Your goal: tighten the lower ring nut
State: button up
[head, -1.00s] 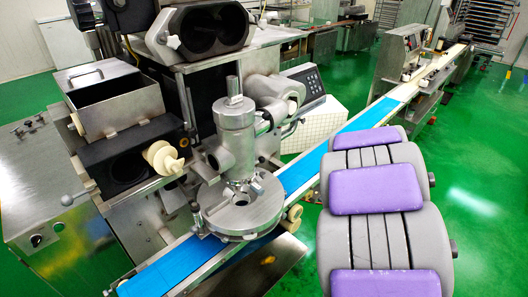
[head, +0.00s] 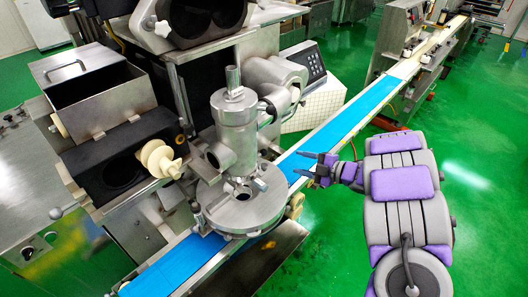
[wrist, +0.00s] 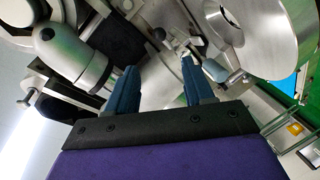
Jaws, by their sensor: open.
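The steel encrusting machine fills the left and middle of the head view. Its upright cylinder (head: 234,125) stands on a round steel disc (head: 245,212) above the blue belt. I cannot tell for sure which part is the lower ring nut; a ring-like fitting (head: 242,190) shows at the cylinder's foot. My gripper (head: 303,163) is open and empty, to the right of the cylinder and over the belt in the picture, with its fingers pointing left. In the wrist view its two blue fingers (wrist: 158,72) are apart with nothing between them.
The blue belt (head: 345,122) runs diagonally under the disc. A keypad panel (head: 316,66) stands behind the cylinder. A cream auger (head: 160,158) sticks out at the left. In the wrist view a shiny steel round part (wrist: 285,45) is close at upper right. Green floor is clear at the right.

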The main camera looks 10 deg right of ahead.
aim_at(264, 153)
jog(key=b+x, duration=0.1)
jog(key=x, duration=1.5)
jog(key=shift+d+b, duration=0.15)
jog(key=shift+b, duration=0.15)
grip_shut()
